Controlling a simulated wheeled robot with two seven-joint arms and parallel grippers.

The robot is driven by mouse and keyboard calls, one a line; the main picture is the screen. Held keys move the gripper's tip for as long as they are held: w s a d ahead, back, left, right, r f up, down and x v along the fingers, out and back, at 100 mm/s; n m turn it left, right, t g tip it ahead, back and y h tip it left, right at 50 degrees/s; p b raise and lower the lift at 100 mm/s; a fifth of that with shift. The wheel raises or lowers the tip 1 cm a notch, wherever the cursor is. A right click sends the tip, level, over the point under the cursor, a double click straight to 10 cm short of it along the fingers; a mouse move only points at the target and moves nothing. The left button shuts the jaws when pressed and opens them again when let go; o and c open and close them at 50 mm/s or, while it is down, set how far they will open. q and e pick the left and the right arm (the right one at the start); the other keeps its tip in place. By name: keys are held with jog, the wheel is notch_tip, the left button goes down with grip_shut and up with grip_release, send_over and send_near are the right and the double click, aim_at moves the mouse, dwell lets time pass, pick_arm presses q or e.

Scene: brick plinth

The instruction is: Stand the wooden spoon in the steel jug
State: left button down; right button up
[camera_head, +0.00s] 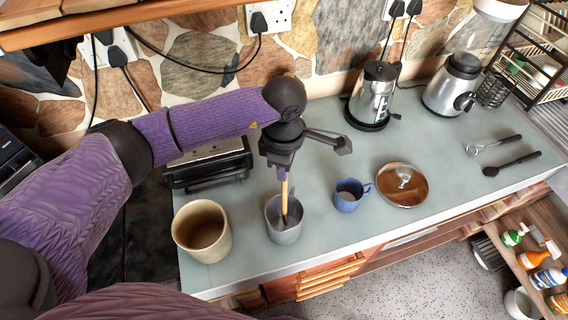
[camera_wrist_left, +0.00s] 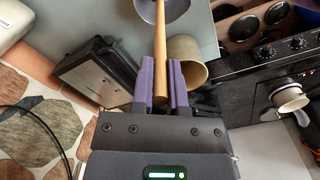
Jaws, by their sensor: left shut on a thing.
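The steel jug (camera_head: 284,238), grey and open at the top, stands near the counter's front edge, right of a beige pot. The wooden spoon (camera_head: 284,188) is held nearly upright, its lower end inside the jug's mouth. I cannot tell whether it touches the bottom. My left gripper (camera_head: 283,174) is above the jug, shut on the spoon's upper handle. In the left wrist view the gripper's fingers (camera_wrist_left: 163,88) hold the spoon handle (camera_wrist_left: 160,50), which runs to the jug (camera_wrist_left: 172,10) at the top edge. My right gripper is not in view.
The beige pot (camera_head: 201,231) stands close left of the jug. A blue mug (camera_head: 347,197) and a lid (camera_head: 402,186) are to the right. A toaster (camera_head: 208,164) stands behind. A kettle (camera_head: 372,96) and blender (camera_head: 454,84) stand at the back right.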

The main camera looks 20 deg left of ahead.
pick_arm(q)
jog(key=shift+f, duration=0.1)
jog(key=c, duration=0.6)
grip_release()
jog(key=shift+o, duration=0.2)
notch_tip(320, 180, up, 10)
jog(key=shift+f+b, duration=0.1)
jog(key=shift+b, duration=0.7)
